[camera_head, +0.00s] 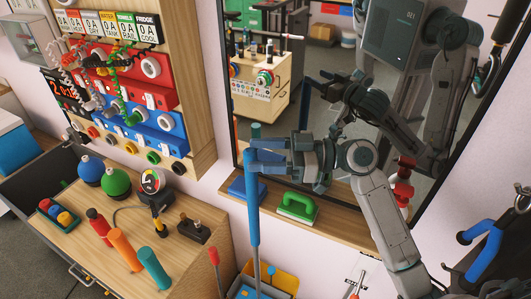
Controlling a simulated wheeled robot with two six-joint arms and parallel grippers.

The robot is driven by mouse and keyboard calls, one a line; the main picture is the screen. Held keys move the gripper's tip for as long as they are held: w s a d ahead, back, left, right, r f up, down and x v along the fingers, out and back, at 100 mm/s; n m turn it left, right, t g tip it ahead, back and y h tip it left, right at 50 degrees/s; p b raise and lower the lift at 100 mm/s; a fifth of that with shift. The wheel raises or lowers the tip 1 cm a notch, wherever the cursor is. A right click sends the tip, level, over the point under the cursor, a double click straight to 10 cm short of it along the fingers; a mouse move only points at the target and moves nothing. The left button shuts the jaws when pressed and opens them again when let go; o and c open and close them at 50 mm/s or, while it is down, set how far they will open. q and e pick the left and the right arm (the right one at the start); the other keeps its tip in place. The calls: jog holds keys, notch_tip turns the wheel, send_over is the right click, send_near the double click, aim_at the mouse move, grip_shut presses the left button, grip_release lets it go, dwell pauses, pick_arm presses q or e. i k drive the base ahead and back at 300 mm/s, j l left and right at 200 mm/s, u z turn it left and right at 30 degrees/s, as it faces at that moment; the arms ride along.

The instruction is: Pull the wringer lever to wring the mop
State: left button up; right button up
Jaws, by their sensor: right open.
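The mop's blue handle (253,215) stands nearly upright in front of the wall ledge, its lower end reaching a bucket with a yellow part (284,279) at the bottom edge. A rod with a red grip (214,257), which looks like the wringer lever, rises left of the mop. My right gripper (258,156) is open at the upper part of the mop handle, above and right of the red grip. Its fingers overlap the handle; I cannot tell whether they touch it. The mop head and the lever's base are out of frame. My left gripper is not in view.
A wooden cabinet (185,268) with bottles and tools stands left of the bucket. A ledge with a green-handled block (297,205) runs under a large mirror (300,70) that reflects my arm. A red-handled tool (355,288) stands right of the bucket.

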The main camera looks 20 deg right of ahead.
aim_at(212, 251)
jog(key=j+z, duration=0.4)
jog(key=k+j+z, duration=0.15)
jog(key=z, duration=0.25)
jog(key=k+j+z, duration=0.15)
jog(key=z, duration=0.25)
jog(key=k+j, duration=0.05)
jog(key=j, duration=0.05)
